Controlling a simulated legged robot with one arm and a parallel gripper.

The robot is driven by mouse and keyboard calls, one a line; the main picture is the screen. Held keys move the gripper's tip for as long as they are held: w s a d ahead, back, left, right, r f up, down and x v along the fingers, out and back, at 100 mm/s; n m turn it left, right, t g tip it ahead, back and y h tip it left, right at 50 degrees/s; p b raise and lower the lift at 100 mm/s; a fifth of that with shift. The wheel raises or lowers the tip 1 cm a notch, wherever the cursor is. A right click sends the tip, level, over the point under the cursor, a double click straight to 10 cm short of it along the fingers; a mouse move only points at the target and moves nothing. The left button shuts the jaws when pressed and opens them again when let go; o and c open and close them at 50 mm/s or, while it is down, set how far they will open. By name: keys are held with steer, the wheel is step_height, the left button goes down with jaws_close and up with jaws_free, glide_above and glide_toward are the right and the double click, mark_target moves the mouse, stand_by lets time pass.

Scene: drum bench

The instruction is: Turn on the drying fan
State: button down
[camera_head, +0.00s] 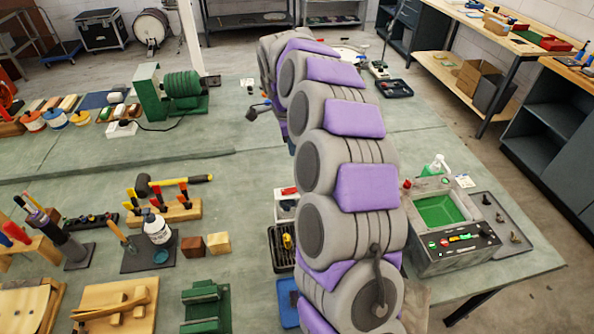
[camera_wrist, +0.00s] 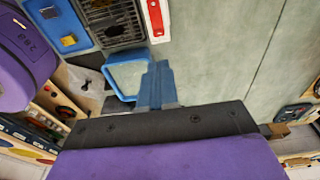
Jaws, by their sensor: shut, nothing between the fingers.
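I see no thing that is plainly a drying fan. A green machine with a ribbed drum (camera_head: 183,88) stands on the far bench, left of my arm; I cannot tell whether it is the fan. A dark cord runs from it to a small white box (camera_head: 122,129) with a dark top. My gripper (camera_wrist: 155,85) shows its blue fingers shut and empty in the wrist view, beside a blue loop (camera_wrist: 127,66). I cannot tell whether they touch. In the head view my purple and grey arm hides much of the middle of the bench.
A black grille tray (camera_wrist: 112,20) and a red-and-white piece (camera_wrist: 155,18) lie near the gripper in the wrist view. The head view shows a white bottle (camera_head: 157,229), a hammer (camera_head: 175,184) and a grey unit with a green basin (camera_head: 440,212). Bare bench shows left of my arm.

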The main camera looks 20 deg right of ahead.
steer(key=b, duration=0.3)
glide_above(292, 190)
steer(key=d, duration=0.2)
step_height(292, 190, down, 13)
steer(key=shift+s+r, duration=0.15)
steer(key=shift+d+f, duration=0.15)
steer(key=shift+f, duration=0.35)
